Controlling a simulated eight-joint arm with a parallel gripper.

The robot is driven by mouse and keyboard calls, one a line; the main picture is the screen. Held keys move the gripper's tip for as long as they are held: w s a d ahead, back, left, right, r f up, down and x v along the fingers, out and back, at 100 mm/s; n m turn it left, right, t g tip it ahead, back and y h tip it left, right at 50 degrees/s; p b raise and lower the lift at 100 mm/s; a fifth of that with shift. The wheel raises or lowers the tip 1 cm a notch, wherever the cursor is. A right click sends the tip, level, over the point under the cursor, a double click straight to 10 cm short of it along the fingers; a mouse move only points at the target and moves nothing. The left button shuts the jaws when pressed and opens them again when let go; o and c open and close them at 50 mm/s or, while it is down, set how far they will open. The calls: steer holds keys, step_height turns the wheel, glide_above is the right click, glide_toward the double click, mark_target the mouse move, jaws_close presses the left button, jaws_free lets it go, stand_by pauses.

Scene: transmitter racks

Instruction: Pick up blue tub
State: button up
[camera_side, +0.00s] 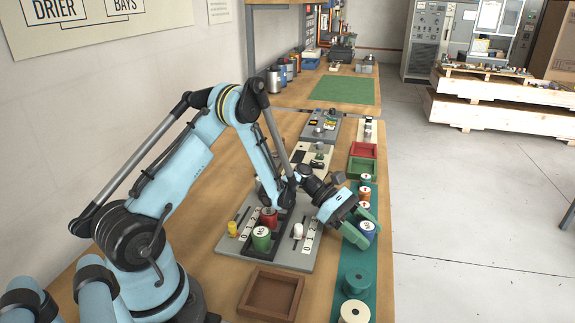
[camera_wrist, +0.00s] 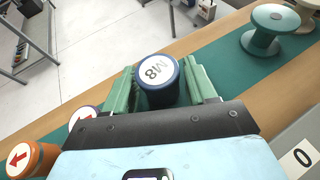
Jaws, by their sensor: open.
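The blue tub (camera_side: 368,230) has a white lid marked M8 and stands on the green mat (camera_side: 377,275) along the bench's right edge. In the wrist view the blue tub (camera_wrist: 157,82) sits between the two green fingers of my gripper (camera_wrist: 160,84). My gripper (camera_side: 358,228) is open around the tub, with one finger on each side. I cannot tell whether the fingers touch it. The tub's lower part is partly hidden by the gripper.
A green spool (camera_side: 356,283) and a cream spool (camera_side: 354,312) stand in front. A brown tray (camera_side: 271,294) and a grey board (camera_side: 292,258) with green and red tubs lie to the left.

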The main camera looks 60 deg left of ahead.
steer(key=shift+d, duration=0.15)
steer(key=c, duration=0.8)
steer(key=shift+r, duration=0.15)
